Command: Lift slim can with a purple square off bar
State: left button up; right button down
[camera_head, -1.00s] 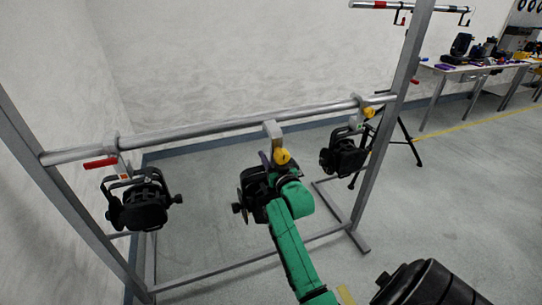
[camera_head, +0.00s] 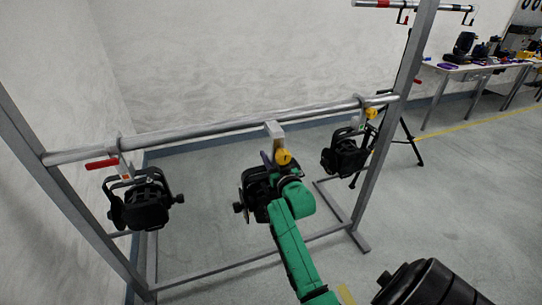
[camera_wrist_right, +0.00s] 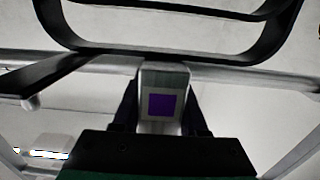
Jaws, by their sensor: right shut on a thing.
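The slim can with the purple square (camera_head: 256,192) is the middle one of the black cans, hanging below the bar (camera_head: 210,132) by a pale hook clamp (camera_head: 275,130) with a yellow knob. In the right wrist view the purple square (camera_wrist_right: 162,105) faces the camera on the clamp's body. My right gripper (camera_wrist_right: 160,122) has a dark finger on each side of that clamp and is shut on it. In the head view the green right arm comes from below and hides part of the can. The hook still appears over the bar. My left gripper is not in view.
Another black can (camera_head: 140,205) with a red handle hangs at the left, and one (camera_head: 343,157) with a yellow knob at the right. Grey posts (camera_head: 398,110) carry the bar. A tripod and tables (camera_head: 470,70) stand behind at the right.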

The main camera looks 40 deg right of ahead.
jog(key=shift+p+v, duration=1.4)
jog(key=shift+v, duration=1.2)
jog(key=p+v, duration=0.3)
jog(key=v, duration=0.5)
jog(key=shift+f, duration=0.2)
jog(key=shift+a, duration=0.15)
